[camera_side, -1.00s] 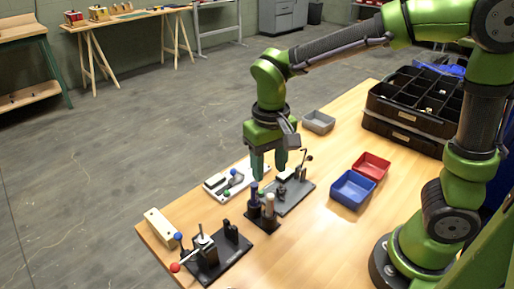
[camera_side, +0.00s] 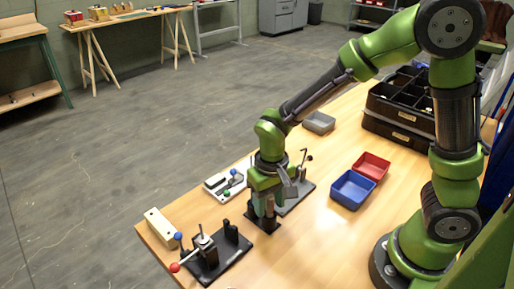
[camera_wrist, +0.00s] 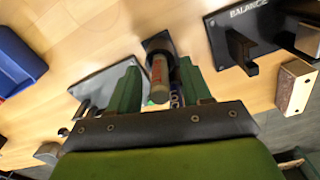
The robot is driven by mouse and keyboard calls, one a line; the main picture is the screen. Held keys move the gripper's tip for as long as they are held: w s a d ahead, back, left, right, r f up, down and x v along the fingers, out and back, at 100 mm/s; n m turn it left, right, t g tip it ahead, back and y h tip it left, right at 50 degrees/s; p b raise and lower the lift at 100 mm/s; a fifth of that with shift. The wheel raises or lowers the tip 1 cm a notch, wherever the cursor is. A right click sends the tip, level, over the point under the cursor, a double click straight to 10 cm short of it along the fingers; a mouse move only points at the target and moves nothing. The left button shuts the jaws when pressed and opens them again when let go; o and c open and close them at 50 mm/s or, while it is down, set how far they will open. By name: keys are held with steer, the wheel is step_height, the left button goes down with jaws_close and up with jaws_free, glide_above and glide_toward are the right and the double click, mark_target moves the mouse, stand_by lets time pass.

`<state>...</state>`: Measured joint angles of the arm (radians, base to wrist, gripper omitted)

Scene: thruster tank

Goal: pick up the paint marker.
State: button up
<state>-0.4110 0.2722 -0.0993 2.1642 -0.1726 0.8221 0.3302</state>
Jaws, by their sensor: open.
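A slim cylinder, seemingly the paint marker (camera_wrist: 159,74), stands upright in a dark square holder (camera_wrist: 157,42) in the wrist view. It has a grey end and a tan and reddish body. A second, darker cylinder with lettering (camera_wrist: 174,97) shows beside it, partly hidden; I cannot be sure which one is the marker. My gripper (camera_wrist: 160,88) is open, with its green fingers on either side of the first cylinder. In the side view my gripper (camera_side: 262,212) is low over the dark holder and mostly hides both cylinders.
A black clamp fixture (camera_side: 222,255) with red and blue knobs stands at the front left. A grey plate fixture (camera_side: 296,198) lies close behind the gripper. A blue bin (camera_side: 352,190) and red bin (camera_side: 371,166) stand to the right. A pale block (camera_side: 160,226) lies near the left edge.

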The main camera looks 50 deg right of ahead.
steer(key=shift+c, duration=0.2)
jaws_close()
steer(key=shift+r, duration=0.1)
step_height(320, 180, up, 10)
stand_by(0.4)
